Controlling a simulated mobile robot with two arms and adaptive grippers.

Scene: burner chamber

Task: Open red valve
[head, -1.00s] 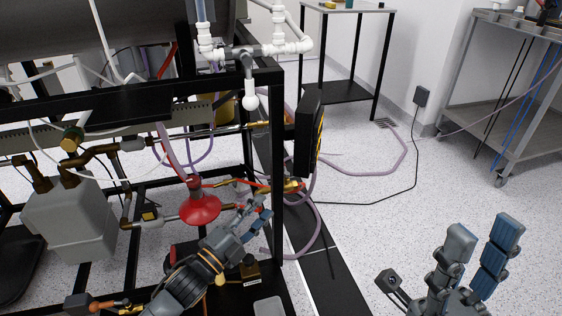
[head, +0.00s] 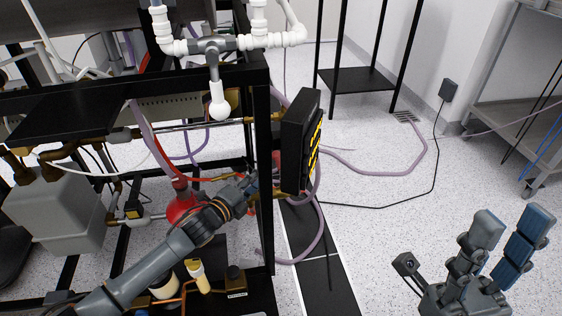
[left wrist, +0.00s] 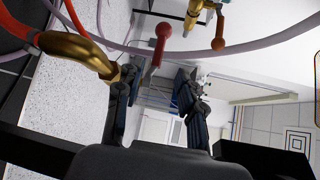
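A red lever handle (left wrist: 161,42), which looks like the red valve, shows in the left wrist view beside brass fittings. My left gripper (left wrist: 158,78) is open, with its two fingers apart and the handle's lower end showing in the gap between them. I cannot tell whether they touch it. In the head view my left gripper (head: 248,188) is at the black frame's front post, and it hides the valve there. My right gripper (head: 507,222) is open and empty over the floor at the lower right.
A black frame post (head: 265,170) stands close to my left gripper. A black box with yellow marks (head: 301,142) is mounted beside it. A red bulb-shaped part (head: 181,207) and a brass elbow (left wrist: 75,50) are near. The floor right of the rig is largely clear.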

